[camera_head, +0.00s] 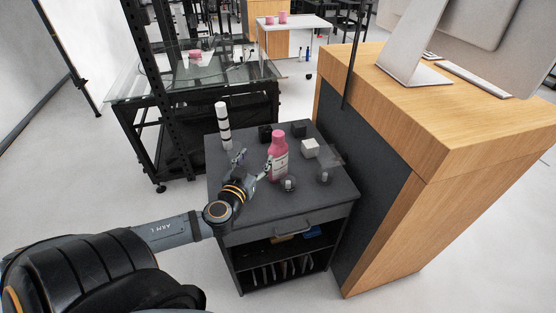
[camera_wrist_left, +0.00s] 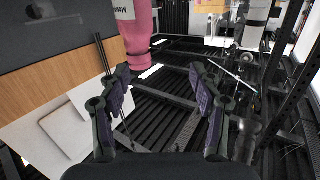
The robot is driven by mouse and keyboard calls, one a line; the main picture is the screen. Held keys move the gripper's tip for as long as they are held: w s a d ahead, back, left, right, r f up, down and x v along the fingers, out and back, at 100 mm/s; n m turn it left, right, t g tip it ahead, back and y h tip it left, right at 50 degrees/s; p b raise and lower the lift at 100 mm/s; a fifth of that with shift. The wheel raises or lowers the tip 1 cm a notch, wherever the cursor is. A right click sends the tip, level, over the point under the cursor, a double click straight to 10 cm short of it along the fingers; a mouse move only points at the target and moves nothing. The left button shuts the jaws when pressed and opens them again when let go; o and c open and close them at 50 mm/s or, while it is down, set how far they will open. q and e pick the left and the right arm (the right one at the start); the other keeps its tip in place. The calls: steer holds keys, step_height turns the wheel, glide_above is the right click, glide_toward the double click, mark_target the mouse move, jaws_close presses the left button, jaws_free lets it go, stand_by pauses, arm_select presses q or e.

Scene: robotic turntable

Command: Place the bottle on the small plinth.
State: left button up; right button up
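A pink bottle (camera_head: 278,163) with a white label stands upright on the dark cabinet top. It also shows in the left wrist view (camera_wrist_left: 137,35), partly cut off at the top edge. My left gripper (camera_head: 253,160) is open beside the bottle, on its left. One finger appears close to the bottle's side; I cannot tell whether it touches. In the left wrist view the open fingers (camera_wrist_left: 160,88) have nothing between them. A small white block (camera_head: 310,149) sits right of the bottle; I cannot tell whether it is the plinth. My right gripper is not in view.
The cabinet top (camera_head: 240,207) also holds a black and white striped cylinder (camera_head: 223,126), dark blocks (camera_head: 266,133) and small knob-like items (camera_head: 289,184). A wooden counter (camera_head: 440,140) rises close on the right. A glass-topped table (camera_head: 190,85) stands behind.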

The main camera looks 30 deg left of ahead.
mark_target(276, 140)
arm_select(q)
steer(key=w+b, duration=0.1)
steer(key=w+r+h+b, duration=0.1)
steer(key=w, duration=0.1)
steer(key=w+d+t+h, duration=0.1)
steer(key=w, duration=0.1)
steer(key=shift+w+d+r+m+b, duration=0.15)
steer(key=shift+r+m+b, duration=0.1)
steer(key=shift+m+b, duration=0.15)
steer(key=shift+w+r, duration=0.1)
steer(key=shift+w, duration=0.75)
steer(key=w, duration=0.3)
steer(key=shift+w+a, duration=0.35)
steer(key=shift+w, duration=0.35)
steer(key=shift+s, duration=0.1)
steer(key=shift+c, duration=0.5)
jaws_close()
